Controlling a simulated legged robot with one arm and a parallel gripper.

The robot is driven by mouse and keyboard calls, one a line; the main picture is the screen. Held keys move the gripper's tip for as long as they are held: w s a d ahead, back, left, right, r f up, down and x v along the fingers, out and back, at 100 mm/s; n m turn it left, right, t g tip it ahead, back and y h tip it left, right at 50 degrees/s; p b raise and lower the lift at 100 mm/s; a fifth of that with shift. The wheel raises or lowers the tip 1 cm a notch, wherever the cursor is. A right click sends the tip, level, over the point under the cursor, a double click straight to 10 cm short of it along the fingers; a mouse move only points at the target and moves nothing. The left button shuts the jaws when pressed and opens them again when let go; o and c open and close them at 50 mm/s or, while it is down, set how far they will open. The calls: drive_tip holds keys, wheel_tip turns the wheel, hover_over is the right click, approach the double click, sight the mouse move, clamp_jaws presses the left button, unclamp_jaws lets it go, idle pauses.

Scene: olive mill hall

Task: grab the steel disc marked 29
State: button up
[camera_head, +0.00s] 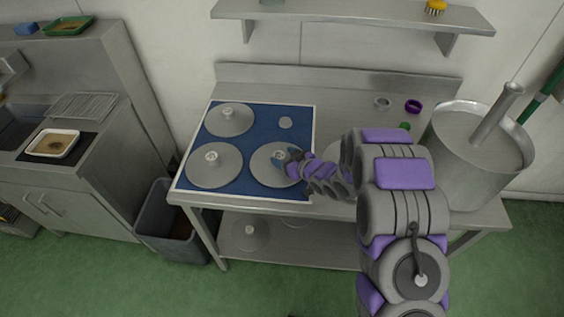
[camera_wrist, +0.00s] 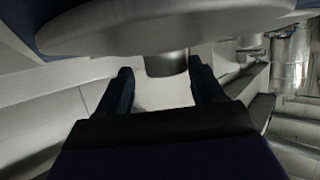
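Three round steel discs with centre knobs lie on a blue mat (camera_head: 250,187) on the steel table: one at the back left (camera_head: 228,122), one at the front left (camera_head: 207,175), one at the front right (camera_head: 268,175). No number is readable on any of them. My gripper (camera_head: 287,160) is over the front-right disc and hides part of it. In the wrist view, a disc (camera_wrist: 100,32) fills the top, with its knob (camera_wrist: 167,64) between the tips of my open gripper (camera_wrist: 161,70). A gap shows left of the knob; the right finger is close to it, contact unclear.
A large steel pot (camera_head: 455,175) stands at the table's right, near a purple ring (camera_head: 413,106) and a grey ring (camera_head: 382,103). Another disc (camera_head: 250,236) is on the lower shelf. A grey bin (camera_head: 165,215) stands left.

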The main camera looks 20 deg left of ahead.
sight(282, 157)
drive_tip(key=shift+a+f, duration=0.25)
drive_tip(key=shift+a, duration=0.7)
drive_tip(key=c, duration=0.6)
drive_tip(key=shift+d+r, duration=0.15)
drive_tip(key=shift+d, duration=0.45)
clamp_jaws()
drive_tip(key=shift+a, duration=0.15)
drive_tip(key=shift+a+r, duration=0.1)
drive_tip(key=shift+a, duration=0.05)
drive_tip(key=shift+a+r, duration=0.15)
drive_tip(key=shift+r, duration=0.4)
drive_tip(key=r, duration=0.1)
drive_tip(key=r+p, duration=0.1)
drive_tip(key=shift+d+r, duration=0.2)
drive_tip(key=shift+r, duration=0.1)
drive_tip(key=s+d+p, duration=0.1)
drive_tip(key=s+p, duration=0.3)
drive_tip(key=s, duration=0.3)
drive_tip(key=s+d+r+p, duration=0.1)
drive_tip(key=s+p, duration=0.3)
drive_tip(key=s, duration=0.4)
drive_tip(key=shift+s+d+r+p, duration=0.2)
drive_tip(key=shift+d+p, duration=0.2)
drive_tip(key=shift+d, duration=0.35)
